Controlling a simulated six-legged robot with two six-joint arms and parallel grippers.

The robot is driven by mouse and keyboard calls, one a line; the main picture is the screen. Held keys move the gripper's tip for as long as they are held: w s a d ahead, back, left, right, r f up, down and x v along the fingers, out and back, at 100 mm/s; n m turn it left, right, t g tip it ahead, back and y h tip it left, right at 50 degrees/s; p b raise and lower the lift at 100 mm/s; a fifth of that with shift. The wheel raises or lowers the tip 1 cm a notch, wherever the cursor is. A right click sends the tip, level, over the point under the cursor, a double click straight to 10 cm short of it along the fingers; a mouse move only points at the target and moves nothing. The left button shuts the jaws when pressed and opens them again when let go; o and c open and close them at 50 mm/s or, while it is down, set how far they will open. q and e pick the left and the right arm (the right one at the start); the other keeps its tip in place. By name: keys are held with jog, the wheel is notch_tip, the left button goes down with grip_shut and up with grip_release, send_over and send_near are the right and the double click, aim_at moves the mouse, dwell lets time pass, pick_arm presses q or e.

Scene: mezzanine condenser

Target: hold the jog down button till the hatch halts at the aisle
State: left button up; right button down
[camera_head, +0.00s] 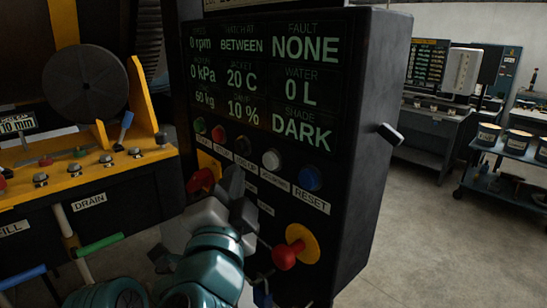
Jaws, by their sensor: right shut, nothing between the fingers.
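A black control box (358,110) fills the middle of the head view. Its row of buttons runs green (200,125), red (218,134), black (243,146), white (272,159) and blue (310,178). The small labels below are mostly too dim to read, so I cannot be sure which is jog down; the blue one reads RESET. My right gripper (236,172) is shut and empty, its tips just below the black button and left of the white one. Whether it touches the panel is unclear. The display (262,75) reads BETWEEN for the hatch. My left gripper is out of view.
A red knob on a yellow plate (304,240) sits low on the box, and a red switch (200,181) lies left of my gripper. A yellow machine frame (95,170) stands left. Benches (435,135) and a cart (508,170) stand right, beyond open floor.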

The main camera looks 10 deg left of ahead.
aim_at(270, 161)
jog(key=w+d, duration=0.2)
jog(key=w, duration=0.1)
jog(key=shift+f+b, duration=0.1)
jog(key=shift+b, duration=0.2)
dwell(1.1)
jog(key=shift+s, duration=0.25)
jog(key=shift+w, duration=0.2)
jog(key=shift+s, duration=0.15)
